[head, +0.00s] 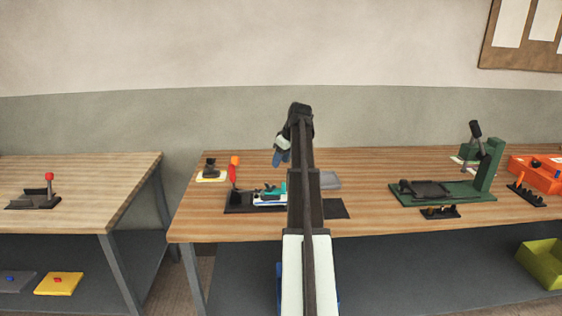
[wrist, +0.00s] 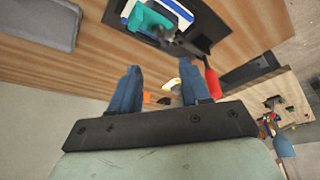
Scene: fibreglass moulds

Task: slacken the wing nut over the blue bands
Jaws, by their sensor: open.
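A dark fixture base (head: 240,208) lies on the middle bench, carrying a white part with blue bands (head: 270,203) and a teal piece (head: 280,189). In the wrist view the blue-banded part (wrist: 178,10) and teal piece (wrist: 148,20) are at the top, with a small grey piece (wrist: 166,33) beside them. I cannot tell whether that grey piece is the wing nut. My gripper (head: 283,157) is above the bench behind the fixture in the head view. Its two blue fingers (wrist: 162,72) are apart and nothing is between them. My arm hides the fixture's right part.
A small pad with a black piece (head: 211,175) is behind left. A green press (head: 490,165) and an orange box (head: 540,178) stand right.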

